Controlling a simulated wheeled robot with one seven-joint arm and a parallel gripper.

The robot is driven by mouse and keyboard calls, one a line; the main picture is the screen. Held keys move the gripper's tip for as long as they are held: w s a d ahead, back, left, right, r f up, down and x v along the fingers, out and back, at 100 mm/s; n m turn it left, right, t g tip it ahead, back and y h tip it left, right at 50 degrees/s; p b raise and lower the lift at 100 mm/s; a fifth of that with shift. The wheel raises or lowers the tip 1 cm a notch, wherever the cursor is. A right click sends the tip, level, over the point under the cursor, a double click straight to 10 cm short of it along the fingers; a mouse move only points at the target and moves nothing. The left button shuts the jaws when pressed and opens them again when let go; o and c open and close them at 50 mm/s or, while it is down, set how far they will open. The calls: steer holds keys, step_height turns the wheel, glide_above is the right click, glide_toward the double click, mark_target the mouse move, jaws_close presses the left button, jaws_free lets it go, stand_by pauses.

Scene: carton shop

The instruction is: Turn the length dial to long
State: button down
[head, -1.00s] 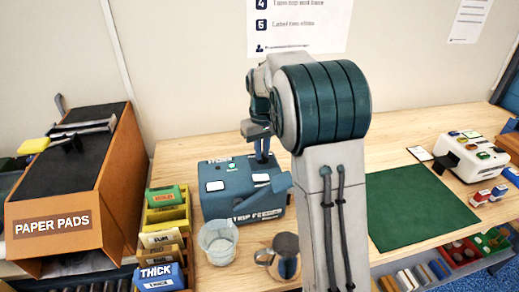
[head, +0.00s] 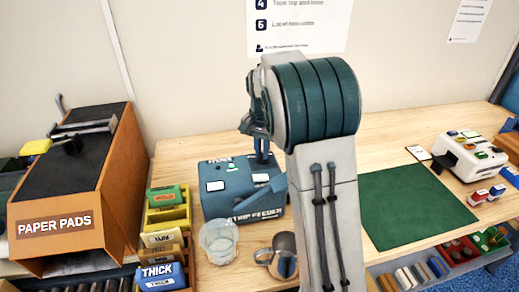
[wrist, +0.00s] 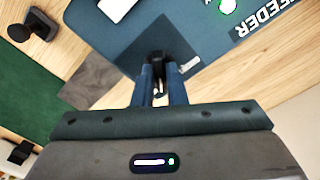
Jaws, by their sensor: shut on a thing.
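The blue strip feeder (head: 232,200) stands on the wooden bench, with white labels on its top. It also shows in the wrist view (wrist: 128,38), upside down. My gripper (head: 262,158) points down at the feeder's back right top. In the wrist view my gripper (wrist: 158,92) is shut on a small black dial (wrist: 157,62) on the feeder. A small white label (wrist: 190,65) sits beside the dial; I cannot read its text or the dial's setting. The fingers hide part of the dial, and in the head view the dial is hidden.
A clear cup (head: 218,241) and a metal mug (head: 284,256) stand in front of the feeder. A paper pads chute (head: 115,215) and small boxes are at left. A green mat (head: 410,208) lies clear at right, with a white machine (head: 466,152) beyond it.

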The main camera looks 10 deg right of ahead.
steer(key=shift+m, duration=0.7)
steer(key=c, duration=1.5)
jaws_free()
steer(key=shift+o, duration=0.2)
steer(key=shift+r, duration=0.3)
step_height(320, 180, up, 13)
steer(key=shift+r, duration=0.15)
